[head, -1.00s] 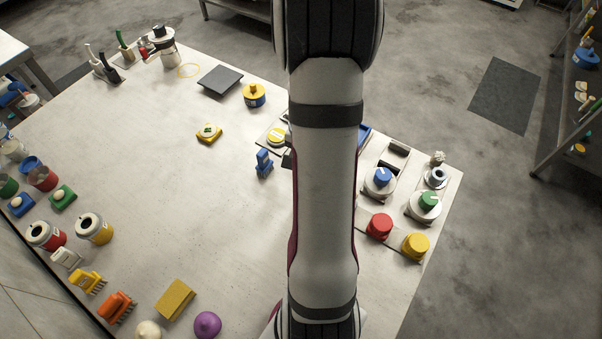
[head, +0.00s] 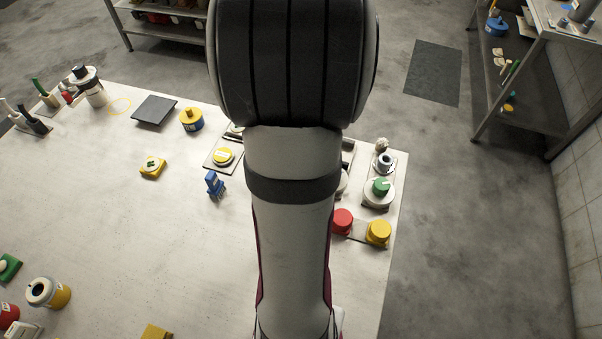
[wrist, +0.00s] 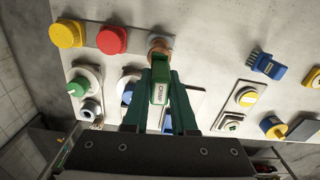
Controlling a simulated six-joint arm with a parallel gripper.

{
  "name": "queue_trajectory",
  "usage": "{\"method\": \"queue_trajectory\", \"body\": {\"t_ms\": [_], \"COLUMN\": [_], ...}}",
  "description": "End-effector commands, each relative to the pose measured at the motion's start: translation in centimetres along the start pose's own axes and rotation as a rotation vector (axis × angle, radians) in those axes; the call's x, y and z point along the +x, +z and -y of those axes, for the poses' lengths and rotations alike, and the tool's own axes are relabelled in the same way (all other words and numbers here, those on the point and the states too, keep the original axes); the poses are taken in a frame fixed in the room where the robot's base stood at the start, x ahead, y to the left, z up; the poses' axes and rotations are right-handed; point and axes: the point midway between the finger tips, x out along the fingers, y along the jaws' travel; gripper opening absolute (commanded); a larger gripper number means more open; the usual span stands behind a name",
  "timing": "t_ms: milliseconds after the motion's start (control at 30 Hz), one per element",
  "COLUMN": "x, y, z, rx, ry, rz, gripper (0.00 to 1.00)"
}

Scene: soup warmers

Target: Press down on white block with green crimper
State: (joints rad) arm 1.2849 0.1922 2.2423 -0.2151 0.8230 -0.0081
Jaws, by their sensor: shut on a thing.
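The green crimper (wrist: 160,70) has a white label on its side in the wrist view. My gripper (wrist: 161,80), with dark green fingers, is shut on it. The crimper is held over the table's edge area, its far end overlapping a copper-coloured round piece (wrist: 159,44); I cannot tell whether they touch. I cannot single out the white block for sure. My arm hides my gripper and the crimper in the head view.
A red knob (head: 342,221) and a yellow knob (head: 378,232) stand at the table's right edge, near a green-knobbed warmer (head: 380,187). A blue brush (head: 214,184) stands left of my arm. The table's middle left (head: 110,220) is clear.

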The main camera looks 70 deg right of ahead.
Motion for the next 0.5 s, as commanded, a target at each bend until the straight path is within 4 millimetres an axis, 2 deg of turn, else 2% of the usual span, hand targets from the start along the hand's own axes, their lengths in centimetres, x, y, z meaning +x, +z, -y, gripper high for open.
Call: {"method": "queue_trajectory", "body": {"t_ms": [333, 433, 500], "x": [-0.1, -0.4, -0.7], "y": [-0.4, -2.2, -4.5], "z": [0.2, 0.9, 2.0], "rx": [-0.001, -0.005, -0.008], "ry": [0.000, -0.001, -0.001], "rz": [-0.001, -0.002, -0.002], "gripper": [0.00, 0.00, 0.00]}}
